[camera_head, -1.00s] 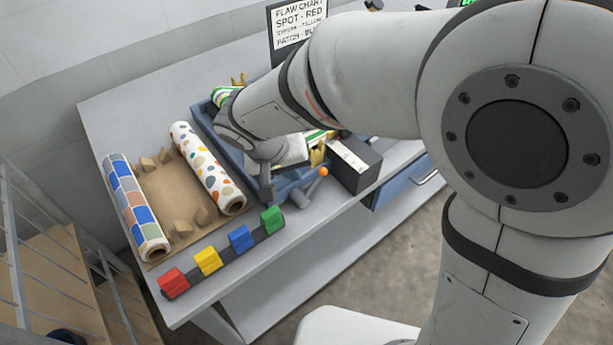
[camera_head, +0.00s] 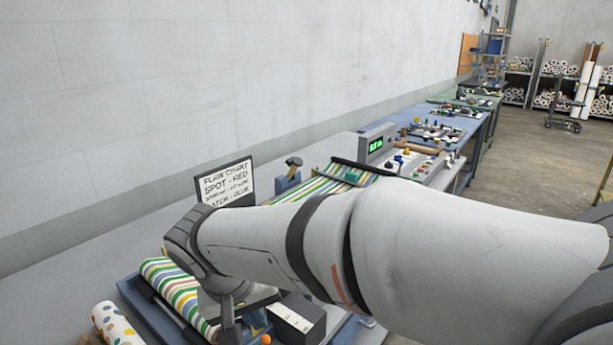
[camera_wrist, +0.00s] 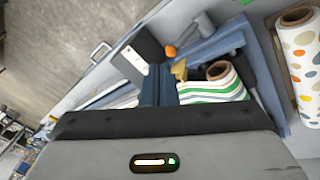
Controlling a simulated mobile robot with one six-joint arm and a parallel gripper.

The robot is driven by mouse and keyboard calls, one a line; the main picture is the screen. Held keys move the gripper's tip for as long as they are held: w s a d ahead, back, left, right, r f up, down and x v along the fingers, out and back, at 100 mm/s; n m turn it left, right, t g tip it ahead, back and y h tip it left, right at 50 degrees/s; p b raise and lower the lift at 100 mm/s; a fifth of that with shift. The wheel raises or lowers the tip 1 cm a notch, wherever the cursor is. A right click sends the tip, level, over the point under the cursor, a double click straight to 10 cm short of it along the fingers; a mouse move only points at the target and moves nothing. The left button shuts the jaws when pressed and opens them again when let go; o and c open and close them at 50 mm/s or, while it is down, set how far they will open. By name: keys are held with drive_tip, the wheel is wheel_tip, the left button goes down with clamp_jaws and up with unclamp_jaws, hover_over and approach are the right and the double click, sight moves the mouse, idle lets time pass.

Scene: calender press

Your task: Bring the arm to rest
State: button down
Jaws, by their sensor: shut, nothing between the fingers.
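My arm reaches across the head view from the right, with its wrist above a blue tray (camera_head: 135,296). My gripper (camera_wrist: 158,72) is shut and empty in the wrist view. It also shows partly in the head view (camera_head: 229,318), pointing down near the dark box (camera_head: 297,318). A striped roll (camera_head: 170,285) lies in the tray, partly hidden by my wrist. It also shows in the wrist view (camera_wrist: 222,85), to the right of the fingers.
A dotted roll (camera_head: 115,325) lies at the lower left. A flaw chart sign (camera_head: 226,186) stands behind my arm. A control box with a green display (camera_head: 377,145) and striped material (camera_head: 335,176) lie beyond. More benches run along the wall; the floor at right is open.

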drive_tip(key=s+d+f+m+y, duration=0.1)
drive_tip(key=s+d+m, duration=0.1)
drive_tip(key=d, duration=1)
drive_tip(key=s+d+f+m+y, duration=0.1)
drive_tip(key=s+d+f, duration=0.1)
drive_tip(key=d, duration=1)
drive_tip(key=shift+s+d+m, duration=0.4)
drive_tip(key=shift+s, duration=0.25)
